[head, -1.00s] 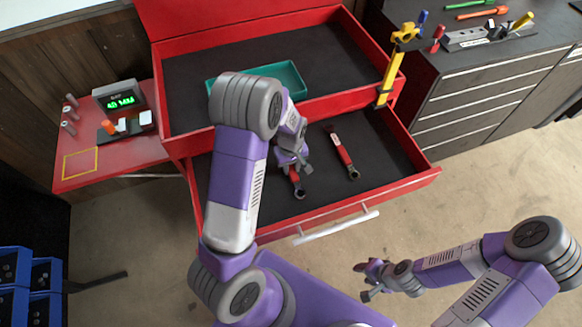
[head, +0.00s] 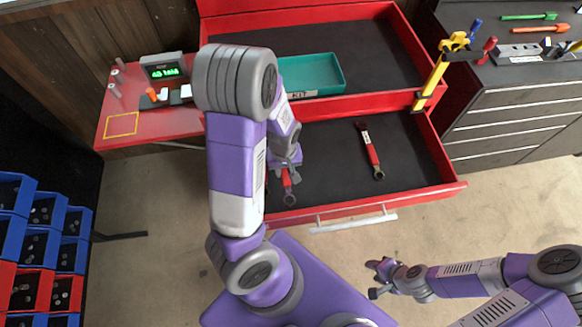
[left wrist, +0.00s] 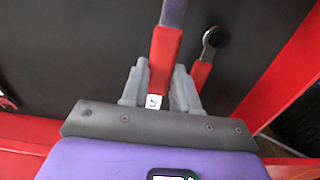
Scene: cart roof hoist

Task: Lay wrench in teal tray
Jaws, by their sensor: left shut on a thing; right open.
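My left gripper (head: 284,162) is shut on a red-handled wrench (head: 287,181) with a dark ring end, over the left part of the open drawer. In the left wrist view the wrench's handle (left wrist: 164,60) stands between the two fingers (left wrist: 160,88), with a white tag near them; its far end is out of frame. I cannot tell its height over the drawer floor. The teal tray (head: 315,72) sits empty in the upper compartment, partly hidden by my left arm. My right gripper (head: 375,280) is open and empty, outside the drawer at the lower right.
A second wrench (head: 371,153) lies in the drawer (head: 330,165). The left wrist view shows another ring-ended wrench (left wrist: 205,62) beside the right finger. A yellow clamp-like fixture (head: 433,80) stands at the upper compartment's right corner. A side shelf (head: 150,128) holds a green-lit display (head: 164,70).

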